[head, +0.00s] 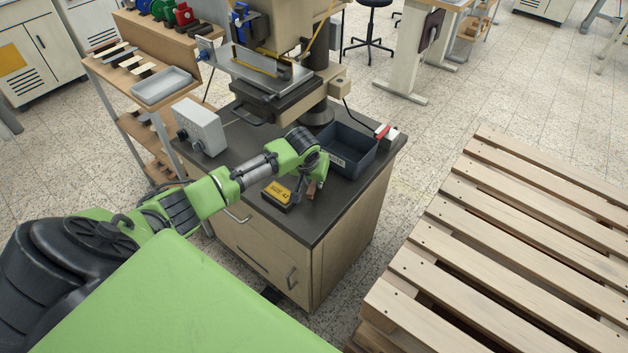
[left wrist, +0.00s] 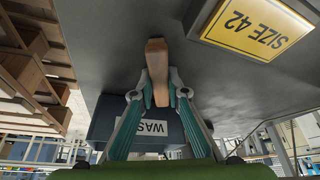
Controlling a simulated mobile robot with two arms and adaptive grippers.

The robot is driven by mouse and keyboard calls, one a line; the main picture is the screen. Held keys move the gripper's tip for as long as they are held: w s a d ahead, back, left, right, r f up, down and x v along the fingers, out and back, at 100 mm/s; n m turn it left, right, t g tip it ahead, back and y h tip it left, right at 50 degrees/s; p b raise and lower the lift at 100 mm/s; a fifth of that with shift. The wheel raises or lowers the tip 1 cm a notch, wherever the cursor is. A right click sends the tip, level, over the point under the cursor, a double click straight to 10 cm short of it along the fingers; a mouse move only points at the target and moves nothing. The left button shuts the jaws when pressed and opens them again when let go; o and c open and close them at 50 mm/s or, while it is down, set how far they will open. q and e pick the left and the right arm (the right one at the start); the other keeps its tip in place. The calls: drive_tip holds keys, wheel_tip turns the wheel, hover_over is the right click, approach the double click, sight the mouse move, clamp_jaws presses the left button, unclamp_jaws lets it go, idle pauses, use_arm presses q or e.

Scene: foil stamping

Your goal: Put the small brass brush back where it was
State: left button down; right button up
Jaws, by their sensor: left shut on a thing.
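The small brass brush shows as a brown wooden handle (left wrist: 156,58) in the left wrist view; I cannot make out its bristles. My left gripper (left wrist: 158,90) is shut on it, with one finger on each side of the wood. In the head view my left gripper (head: 311,181) is low over the front of the dark worktop, and a bit of the brush (head: 311,190) shows below it. I cannot tell whether the brush touches the worktop (head: 320,222). My right gripper is in neither view.
A yellow and black "SIZE 42" box (head: 277,195) lies just left of my left gripper. A dark bin (head: 350,168) with a white label stands behind it to the right. A grey control box (head: 200,125) and the press (head: 268,80) stand further back. The worktop's front right corner is clear.

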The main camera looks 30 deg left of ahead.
use_arm(q)
drive_tip(key=shift+s+f, duration=0.1)
drive_tip(key=shift+f, duration=0.15)
drive_tip(key=c, duration=2)
unclamp_jaws()
drive_tip(key=shift+f, duration=0.15)
drive_tip(key=shift+s, duration=0.1)
drive_tip(key=shift+r, duration=0.4)
drive_tip(key=v, duration=1.2)
drive_tip(key=shift+r, duration=0.1)
